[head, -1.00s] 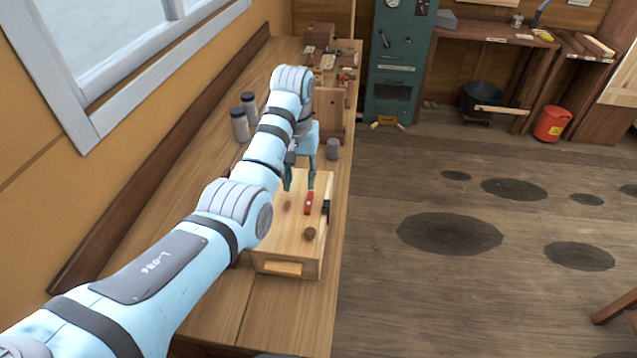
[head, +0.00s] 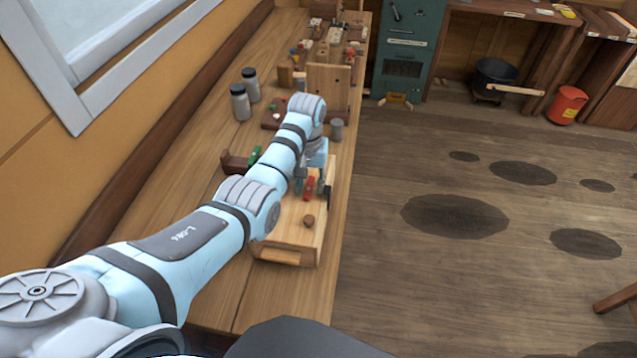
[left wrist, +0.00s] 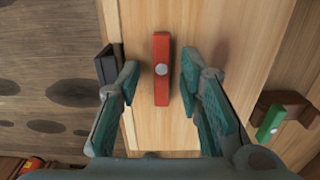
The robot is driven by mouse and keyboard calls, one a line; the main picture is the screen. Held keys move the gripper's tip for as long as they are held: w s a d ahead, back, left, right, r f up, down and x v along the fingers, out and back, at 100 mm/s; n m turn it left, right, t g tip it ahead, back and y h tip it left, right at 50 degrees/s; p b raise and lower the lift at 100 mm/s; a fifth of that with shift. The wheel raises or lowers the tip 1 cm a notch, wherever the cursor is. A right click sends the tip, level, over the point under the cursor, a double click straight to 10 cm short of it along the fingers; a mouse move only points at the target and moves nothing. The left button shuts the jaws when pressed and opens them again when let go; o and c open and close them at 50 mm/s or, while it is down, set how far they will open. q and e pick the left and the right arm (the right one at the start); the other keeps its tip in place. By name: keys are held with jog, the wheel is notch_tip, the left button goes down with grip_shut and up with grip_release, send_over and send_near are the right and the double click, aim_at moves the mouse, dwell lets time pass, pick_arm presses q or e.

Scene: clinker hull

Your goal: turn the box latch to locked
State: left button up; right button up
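The wooden box (head: 283,241) stands on the bench with a round brown knob (head: 308,221) on its lid. The red latch (head: 308,190) is a bar on the lid. In the left wrist view the latch (left wrist: 161,92) lies parallel to the box's edge, with a silver pivot at its middle. A black catch (left wrist: 107,65) sits beside it at that edge, apart from the bar. My left gripper (left wrist: 160,66) is open, one finger on each side of the latch, with visible gaps. In the head view the left gripper (head: 311,184) is low over the lid. My right gripper is out of view.
A brown holder with a green piece (head: 254,156) is left of the arm. A grey cylinder (head: 337,129) and an upright wooden board (head: 329,85) stand beyond the box. Two jars (head: 240,103) are near the wall. Floor on the right is open.

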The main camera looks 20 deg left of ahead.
pick_arm(q)
jog(key=shift+s, duration=0.25)
grip_shut()
jog(key=m, duration=0.4)
jog(key=shift+m, duration=0.4)
jog(key=m, duration=0.4)
jog(key=shift+m, duration=0.3)
jog(key=m, duration=0.4)
jog(key=shift+d+f+m, duration=0.1)
jog(key=shift+m, duration=2.1)
jog(key=shift+s, duration=0.1)
